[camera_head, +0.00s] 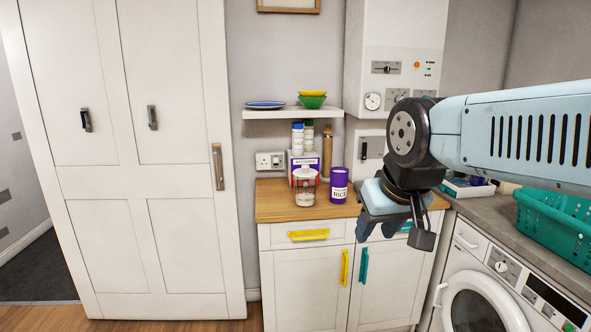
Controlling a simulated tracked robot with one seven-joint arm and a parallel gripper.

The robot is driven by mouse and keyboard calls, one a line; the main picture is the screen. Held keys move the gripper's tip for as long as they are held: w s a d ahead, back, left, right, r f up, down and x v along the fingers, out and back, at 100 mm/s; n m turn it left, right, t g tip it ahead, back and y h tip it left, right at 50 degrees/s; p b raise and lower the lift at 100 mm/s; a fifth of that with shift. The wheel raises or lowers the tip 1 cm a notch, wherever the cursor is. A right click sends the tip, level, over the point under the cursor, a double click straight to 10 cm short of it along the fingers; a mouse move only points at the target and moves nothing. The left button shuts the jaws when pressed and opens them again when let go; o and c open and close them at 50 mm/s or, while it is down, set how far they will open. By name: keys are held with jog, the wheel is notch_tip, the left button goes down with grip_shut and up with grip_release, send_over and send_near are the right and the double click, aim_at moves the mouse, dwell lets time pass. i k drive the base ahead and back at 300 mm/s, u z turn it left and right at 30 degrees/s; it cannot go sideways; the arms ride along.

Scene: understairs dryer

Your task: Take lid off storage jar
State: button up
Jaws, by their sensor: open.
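The storage jar (305,190) stands upright on the wooden worktop of the low cabinet, left of its middle. It looks like clear glass with a pale label low on its front. A pale lid (305,173) with a small knob sits on top of the jar. My gripper (396,232) is open and empty, to the right of the jar and apart from it, with its fingers pointing down. It hides the right part of the worktop.
A purple rice tin (339,187) stands just right of the jar. A box (298,158), bottles and a brown cylinder (327,150) are behind. A shelf (290,113) with dishes hangs above. A washing machine (480,300) and green basket (556,230) are at right.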

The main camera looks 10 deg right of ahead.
aim_at(305, 172)
jog(key=i, duration=1.4)
jog(key=z, duration=0.15)
